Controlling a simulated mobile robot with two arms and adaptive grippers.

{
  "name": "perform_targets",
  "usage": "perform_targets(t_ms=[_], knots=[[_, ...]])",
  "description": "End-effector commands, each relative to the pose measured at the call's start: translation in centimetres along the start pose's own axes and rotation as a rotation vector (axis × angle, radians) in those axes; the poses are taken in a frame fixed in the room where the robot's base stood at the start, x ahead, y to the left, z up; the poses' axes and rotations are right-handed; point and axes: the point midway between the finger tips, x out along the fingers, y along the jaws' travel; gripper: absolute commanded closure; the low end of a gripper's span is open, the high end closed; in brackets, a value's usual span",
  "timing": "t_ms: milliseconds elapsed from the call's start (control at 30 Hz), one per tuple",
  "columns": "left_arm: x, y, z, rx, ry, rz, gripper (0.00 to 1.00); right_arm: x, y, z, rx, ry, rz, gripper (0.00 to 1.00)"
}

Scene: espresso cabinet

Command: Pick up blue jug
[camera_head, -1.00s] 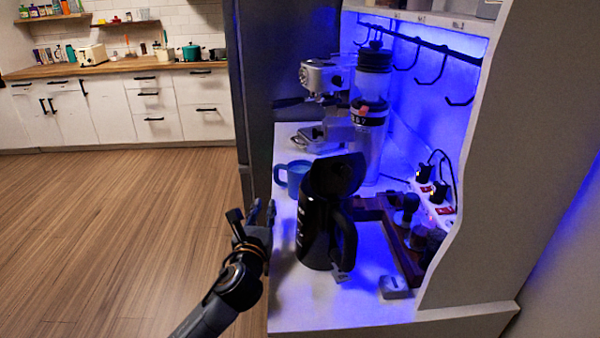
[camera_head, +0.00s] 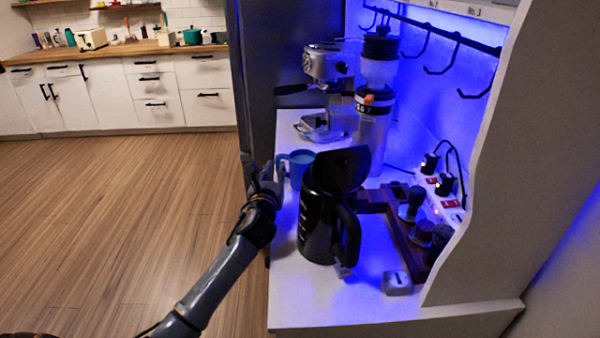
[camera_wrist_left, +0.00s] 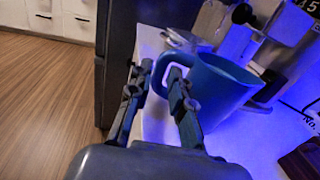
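The blue jug (camera_head: 300,170) stands upright on the white counter, behind and left of a black kettle, its handle facing left. It also shows large in the left wrist view (camera_wrist_left: 222,92), with its handle in front of the fingers. My left gripper (camera_head: 266,180) is at the counter's left edge, just left of the jug. In the left wrist view its two fingers (camera_wrist_left: 158,92) are spread apart with the handle seen between their tips. Whether they touch the handle I cannot tell. My right gripper is not in view.
The black kettle (camera_head: 322,215) stands close in front of the jug. Behind are an espresso machine (camera_head: 322,90) and a grinder (camera_head: 374,110). A wooden tamper stand (camera_head: 395,228) and a small scale-like block (camera_head: 397,283) are at the right. The floor at left is clear.

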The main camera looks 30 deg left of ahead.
Motion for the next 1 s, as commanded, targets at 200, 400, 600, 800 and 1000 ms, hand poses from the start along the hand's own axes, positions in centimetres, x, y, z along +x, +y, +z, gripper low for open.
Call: perform_targets(t_ms=[200,400,600,800,1000], knots=[[3.1,-0.1,0.2,-0.001,0.001,0.002,0.80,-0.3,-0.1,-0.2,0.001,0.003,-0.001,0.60],[3.9,-0.1,0.2,0.000,0.000,0.000,0.80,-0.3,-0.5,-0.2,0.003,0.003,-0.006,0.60],[3.8,-0.1,0.2,0.000,0.000,0.000,0.92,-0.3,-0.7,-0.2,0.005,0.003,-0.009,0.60],[3.8,-0.1,0.2,0.000,0.000,0.000,1.00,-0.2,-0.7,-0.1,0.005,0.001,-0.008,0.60],[3.8,-0.1,0.3,0.000,-0.002,0.000,1.00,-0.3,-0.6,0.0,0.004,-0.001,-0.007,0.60]])
